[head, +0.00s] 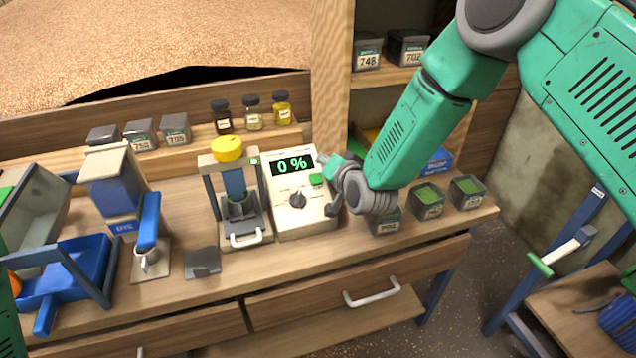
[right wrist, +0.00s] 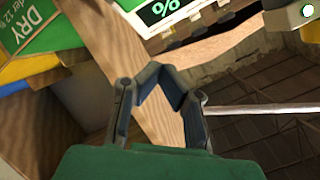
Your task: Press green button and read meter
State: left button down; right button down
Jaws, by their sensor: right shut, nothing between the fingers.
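My right gripper (head: 328,175) is shut and empty at the meter's right side, close beside the button. I cannot tell whether it touches the button. In the right wrist view the shut fingers (right wrist: 162,78) show, with part of the display (right wrist: 160,10) beyond them. My left gripper is not in view.
Left of the meter stands a press-like device with a yellow cap (head: 227,149). Further left are a blue dispenser (head: 112,190) and a blue scoop (head: 85,265). Small jars (head: 252,112) line the shelf behind.

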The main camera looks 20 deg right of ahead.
jog(key=b, duration=0.4)
send_over(319, 189)
jog(key=f, duration=0.4)
jog(key=shift+s+a+f, duration=0.15)
jog(key=shift+s+f, duration=0.15)
jog(key=shift+s, duration=0.05)
jog(key=shift+w+a+f, duration=0.2)
jog(key=shift+w+f, duration=0.05)
jog(key=shift+f, duration=0.1)
jog(key=shift+w+d+f, duration=0.1)
jog(key=shift+d, duration=0.45)
jog(key=shift+a, duration=0.1)
jog(key=shift+a, duration=0.3)
jog(key=shift+d, duration=0.25)
